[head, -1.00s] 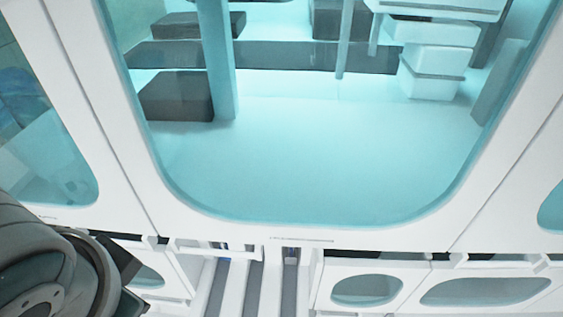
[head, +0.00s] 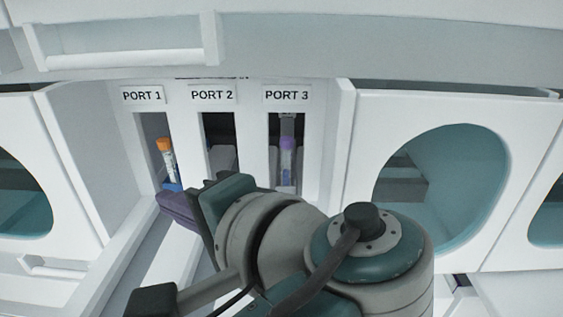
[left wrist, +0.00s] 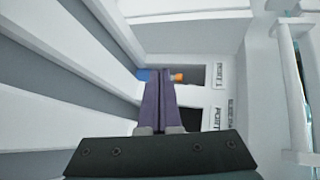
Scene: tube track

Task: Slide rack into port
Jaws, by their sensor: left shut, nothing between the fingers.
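A tube with an orange cap (head: 165,155) stands upright in the opening of PORT 1 (head: 142,96). A blue rack piece (head: 172,186) shows at its foot, mostly hidden by my left gripper (head: 168,200). The left gripper's purple fingers are shut and empty, with their tips just in front of the rack; I cannot tell whether they touch. In the left wrist view the shut fingers (left wrist: 161,76) point at the blue rack (left wrist: 144,75) and orange cap (left wrist: 177,77). My right gripper is not in view.
PORT 2 (head: 212,95) has a dark opening partly hidden by my wrist. PORT 3 (head: 287,96) holds a purple-capped tube (head: 288,160). White divider walls (left wrist: 70,62) separate grey lanes. A white panel with a round window (head: 440,190) stands at the right.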

